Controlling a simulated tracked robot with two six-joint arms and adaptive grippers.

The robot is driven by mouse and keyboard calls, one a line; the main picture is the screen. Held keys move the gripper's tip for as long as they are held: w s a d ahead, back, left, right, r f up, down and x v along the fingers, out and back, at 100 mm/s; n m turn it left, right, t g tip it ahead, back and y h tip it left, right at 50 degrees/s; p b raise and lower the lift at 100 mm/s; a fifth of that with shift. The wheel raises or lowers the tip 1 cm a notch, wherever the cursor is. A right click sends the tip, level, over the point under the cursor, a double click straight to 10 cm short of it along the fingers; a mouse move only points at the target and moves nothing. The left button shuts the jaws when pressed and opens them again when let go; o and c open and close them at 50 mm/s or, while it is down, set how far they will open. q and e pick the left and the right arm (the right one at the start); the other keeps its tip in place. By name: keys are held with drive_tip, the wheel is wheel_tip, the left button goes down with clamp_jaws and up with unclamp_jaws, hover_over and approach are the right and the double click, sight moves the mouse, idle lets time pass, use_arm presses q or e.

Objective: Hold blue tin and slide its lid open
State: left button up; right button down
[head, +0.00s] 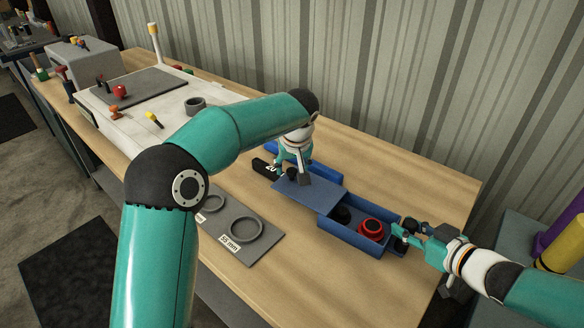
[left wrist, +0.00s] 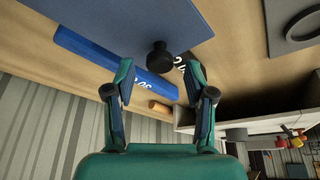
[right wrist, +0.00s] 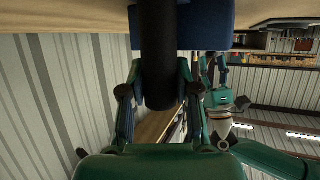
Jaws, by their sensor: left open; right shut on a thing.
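The blue tin (head: 340,234) stands on the wooden bench, its right part uncovered. A red round part (head: 370,228) and a dark one lie inside. The flat blue lid (head: 308,192) sticks out to the left of the tin and overlaps its left end; it also shows in the left wrist view (left wrist: 120,18). My right gripper (head: 402,236) is shut on the black handle (right wrist: 158,55) at the tin's right end. My left gripper (head: 292,170) is open at the lid's far left side, near the black knob (left wrist: 160,56). I cannot tell whether it touches the knob.
A blue bar with a white marking (left wrist: 100,60) and a black labelled piece (head: 264,167) lie behind the lid. A grey board (head: 268,252) with rings is at the front. A white box (head: 150,120) stands at the back left. Bench is clear right of the blue bar.

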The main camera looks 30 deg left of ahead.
use_arm(q)
drive_tip(key=v, duration=1)
drive_tip(key=shift+r, duration=0.4)
use_arm(e)
drive_tip(key=shift+f, duration=0.1)
drive_tip(key=c, duration=0.8)
unclamp_jaws()
drive_tip(key=shift+o, duration=0.2)
